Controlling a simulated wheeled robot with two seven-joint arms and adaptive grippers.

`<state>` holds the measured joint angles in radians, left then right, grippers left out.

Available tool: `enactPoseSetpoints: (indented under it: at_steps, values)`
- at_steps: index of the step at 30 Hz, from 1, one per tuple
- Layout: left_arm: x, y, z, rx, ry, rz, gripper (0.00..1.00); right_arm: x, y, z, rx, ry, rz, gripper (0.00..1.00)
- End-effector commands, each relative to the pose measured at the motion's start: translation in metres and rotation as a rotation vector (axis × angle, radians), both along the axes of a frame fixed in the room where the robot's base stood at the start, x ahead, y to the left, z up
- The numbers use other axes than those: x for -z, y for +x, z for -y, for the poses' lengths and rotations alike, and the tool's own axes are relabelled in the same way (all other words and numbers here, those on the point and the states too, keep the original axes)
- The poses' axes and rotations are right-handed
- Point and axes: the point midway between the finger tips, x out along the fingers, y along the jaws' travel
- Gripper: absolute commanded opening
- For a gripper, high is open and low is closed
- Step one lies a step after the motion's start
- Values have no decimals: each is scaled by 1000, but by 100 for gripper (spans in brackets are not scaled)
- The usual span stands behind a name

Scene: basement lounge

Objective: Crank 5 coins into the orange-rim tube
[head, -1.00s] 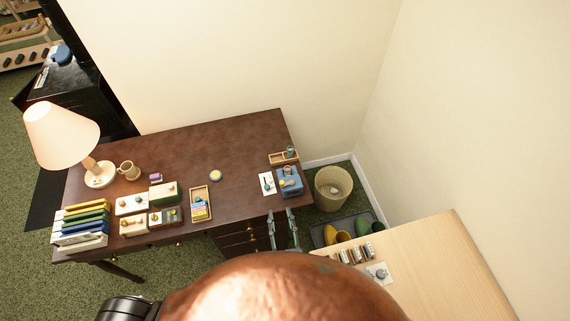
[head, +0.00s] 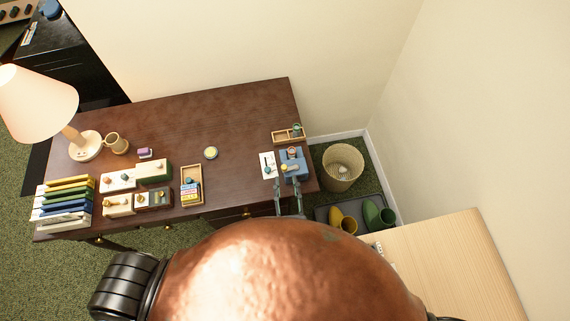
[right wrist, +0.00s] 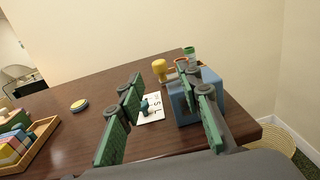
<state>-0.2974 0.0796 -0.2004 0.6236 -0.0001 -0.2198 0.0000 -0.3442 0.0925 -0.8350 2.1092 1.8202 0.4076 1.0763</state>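A blue box (head: 293,169) with small knobs on top stands near the right end of the dark desk. In the right wrist view the blue box (right wrist: 183,106) is partly hidden by a finger. A yellow knob (right wrist: 160,69) stands up beside it. A white card (head: 267,163) with a small teal knob (right wrist: 144,105) lies left of the box. My right gripper (head: 289,187) is open at the box's front edge; its green-padded fingers (right wrist: 160,95) are apart with nothing clearly held. My left gripper is not in view.
A wooden tray (head: 277,136) with a green-topped item (head: 297,129) sits behind the box. A wooden box of coloured blocks (head: 199,200), a yellow disc (head: 211,153), a mug (head: 118,146) and a lamp (head: 40,98) share the desk (head: 237,119). A basket (head: 342,181) stands on the right.

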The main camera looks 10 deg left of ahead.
Motion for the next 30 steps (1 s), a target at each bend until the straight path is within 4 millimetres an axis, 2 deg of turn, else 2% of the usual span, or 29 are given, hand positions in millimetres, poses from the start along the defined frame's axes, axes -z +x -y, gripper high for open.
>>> enactPoseSetpoints:
  at_steps: [6,12,23,30]
  values:
    - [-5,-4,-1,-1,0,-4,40,-3,35,-11,1,0,3,33]
    - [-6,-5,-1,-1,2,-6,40,-2,56,-18,0,0,2,33]
    - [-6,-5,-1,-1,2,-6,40,-1,62,-19,1,-1,1,33]
    - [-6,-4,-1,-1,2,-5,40,-2,61,-19,1,-1,1,17]
